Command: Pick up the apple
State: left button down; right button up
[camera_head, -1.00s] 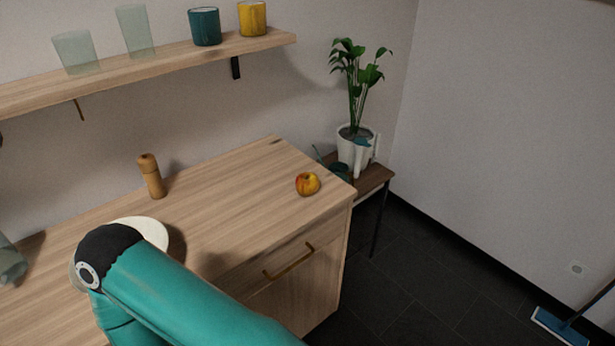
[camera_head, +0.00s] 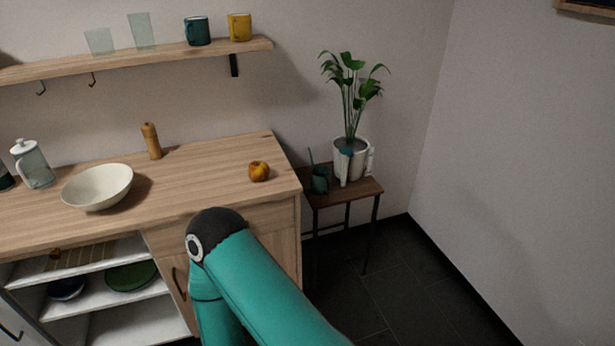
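A red and yellow apple (camera_head: 259,171) sits on the wooden counter (camera_head: 205,165), near its right end. A teal arm of mine with a black joint cap rises from the bottom middle, in front of the counter and below the apple. It is apart from the apple in the picture. Neither of my grippers shows in the head view, so I cannot see whether they are open or shut.
A cream bowl (camera_head: 98,187), a wooden pepper mill (camera_head: 151,141) and a glass jug (camera_head: 33,164) stand on the counter left of the apple. A wall shelf (camera_head: 150,59) with cups hangs above. A side table (camera_head: 362,188) with a potted plant (camera_head: 351,158) stands to the right.

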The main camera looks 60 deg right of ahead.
aim_at(259, 171)
jog(key=z, duration=0.45)
jog(key=k, duration=0.2)
jog(key=z, duration=0.6)
jog(key=i, duration=0.8)
jog(key=z, duration=0.05)
